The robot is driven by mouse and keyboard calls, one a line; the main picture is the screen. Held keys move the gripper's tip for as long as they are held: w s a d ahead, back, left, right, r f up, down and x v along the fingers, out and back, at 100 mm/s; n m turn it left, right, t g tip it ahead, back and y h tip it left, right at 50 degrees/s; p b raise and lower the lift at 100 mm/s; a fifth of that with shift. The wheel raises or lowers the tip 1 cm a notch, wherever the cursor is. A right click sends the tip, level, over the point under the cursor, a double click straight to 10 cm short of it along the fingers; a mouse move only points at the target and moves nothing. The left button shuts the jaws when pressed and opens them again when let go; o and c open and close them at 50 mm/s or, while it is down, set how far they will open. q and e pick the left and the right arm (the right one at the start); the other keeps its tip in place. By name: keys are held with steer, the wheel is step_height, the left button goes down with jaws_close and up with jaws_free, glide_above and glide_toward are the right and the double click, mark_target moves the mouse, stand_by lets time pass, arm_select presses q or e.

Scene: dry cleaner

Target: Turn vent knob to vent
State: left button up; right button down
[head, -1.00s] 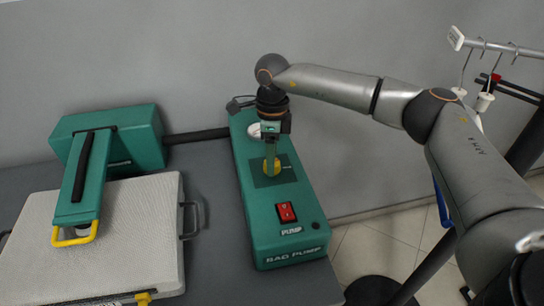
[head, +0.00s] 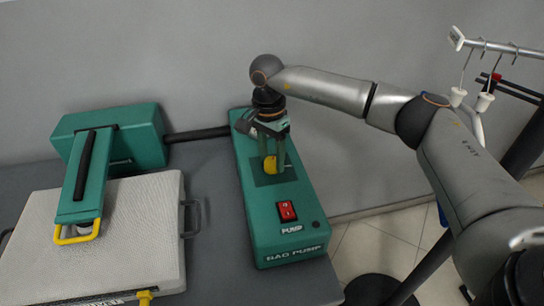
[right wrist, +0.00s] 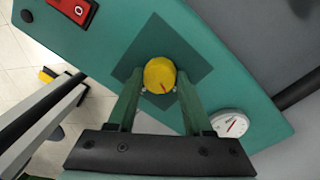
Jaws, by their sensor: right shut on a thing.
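The yellow vent knob (right wrist: 160,75) sits on a dark square plate (right wrist: 185,50) on top of the green pump box (head: 285,230). A short red mark shows on the knob's face in the right wrist view. My right gripper (right wrist: 156,92) is shut on the knob, one finger on each side of it. In the head view the right gripper (head: 271,160) points down at the knob (head: 270,166) and partly hides it. My left gripper is not in view.
A red switch (head: 287,211) is on the pump box in front of the knob. A round white gauge (right wrist: 230,123) is behind it. A green press with a pale padded board (head: 140,235) stands to the left. A hanger rail (head: 500,47) is at the right.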

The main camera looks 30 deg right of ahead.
mark_target(269, 161)
steer(key=shift+r+n, duration=0.1)
steer(key=shift+n, duration=2.1)
steer(key=shift+c, duration=1.5)
jaws_free()
step_height(269, 161, up, 12)
steer(key=shift+w+a+r, duration=0.2)
steer(key=shift+a+r, duration=0.05)
steer(key=shift+a, duration=0.05)
steer(key=shift+f, duration=0.1)
